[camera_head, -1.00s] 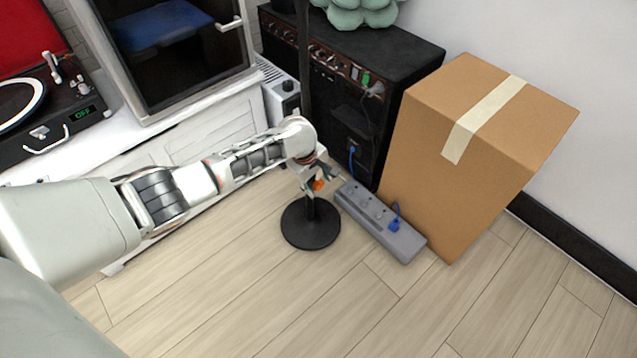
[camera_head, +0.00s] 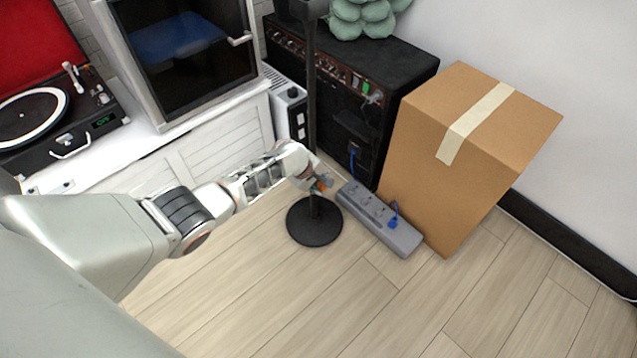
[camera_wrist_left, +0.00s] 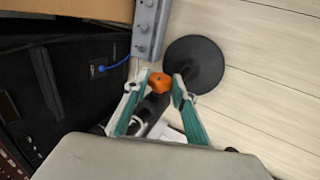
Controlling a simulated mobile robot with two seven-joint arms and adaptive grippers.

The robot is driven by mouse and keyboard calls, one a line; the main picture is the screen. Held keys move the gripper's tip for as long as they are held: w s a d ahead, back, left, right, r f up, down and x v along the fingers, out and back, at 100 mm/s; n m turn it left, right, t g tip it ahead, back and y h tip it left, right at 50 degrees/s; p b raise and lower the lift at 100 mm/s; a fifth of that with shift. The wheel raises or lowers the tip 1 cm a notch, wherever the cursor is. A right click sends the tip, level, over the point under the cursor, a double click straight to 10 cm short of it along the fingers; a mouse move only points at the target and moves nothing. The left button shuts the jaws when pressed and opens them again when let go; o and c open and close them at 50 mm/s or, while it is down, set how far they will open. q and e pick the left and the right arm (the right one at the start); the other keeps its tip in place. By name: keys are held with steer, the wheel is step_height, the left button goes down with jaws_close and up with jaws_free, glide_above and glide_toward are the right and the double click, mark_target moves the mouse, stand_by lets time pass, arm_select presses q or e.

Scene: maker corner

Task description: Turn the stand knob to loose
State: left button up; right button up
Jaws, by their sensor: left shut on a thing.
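A stand with a dark pole (camera_head: 312,90) and a round black base (camera_head: 314,222) stands upright on the floor. Its orange knob (camera_wrist_left: 160,82) sits low on the pole and shows between my left fingertips in the left wrist view. My left gripper (camera_head: 322,184) reaches in from the left at the pole, just above the base. In the left wrist view its green-padded fingers (camera_wrist_left: 162,84) are shut on the knob, one on each side. In the head view the knob is mostly hidden by the fingers. My right gripper is not in view.
A grey power strip (camera_head: 378,218) lies on the floor just right of the base. A cardboard box (camera_head: 450,170) and a black amplifier (camera_head: 345,95) stand behind it. A white cabinet (camera_head: 215,150) stands at the left. The floor in front is clear.

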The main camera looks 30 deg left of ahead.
arm_select(q)
steer(key=shift+d+r+t, duration=0.1)
steer(key=shift+r+t, duration=0.1)
steer(key=shift+t, duration=0.2)
steer(key=shift+s+f+t+h, duration=0.3)
steer(key=shift+f+t, duration=0.1)
steer(key=shift+t, duration=0.2)
steer(key=shift+s+f+t, duration=0.1)
steer(key=shift+f+t, duration=0.15)
steer(key=shift+t, duration=0.05)
steer(key=shift+s+f+t+h+b, duration=0.15)
steer(key=shift+t+h+b, duration=0.15)
steer(key=shift+t+b, duration=0.6)
steer(key=shift+b, duration=0.1)
steer(key=shift+r, duration=0.2)
steer(key=shift+w+r, duration=0.1)
steer(key=shift+w, duration=0.1)
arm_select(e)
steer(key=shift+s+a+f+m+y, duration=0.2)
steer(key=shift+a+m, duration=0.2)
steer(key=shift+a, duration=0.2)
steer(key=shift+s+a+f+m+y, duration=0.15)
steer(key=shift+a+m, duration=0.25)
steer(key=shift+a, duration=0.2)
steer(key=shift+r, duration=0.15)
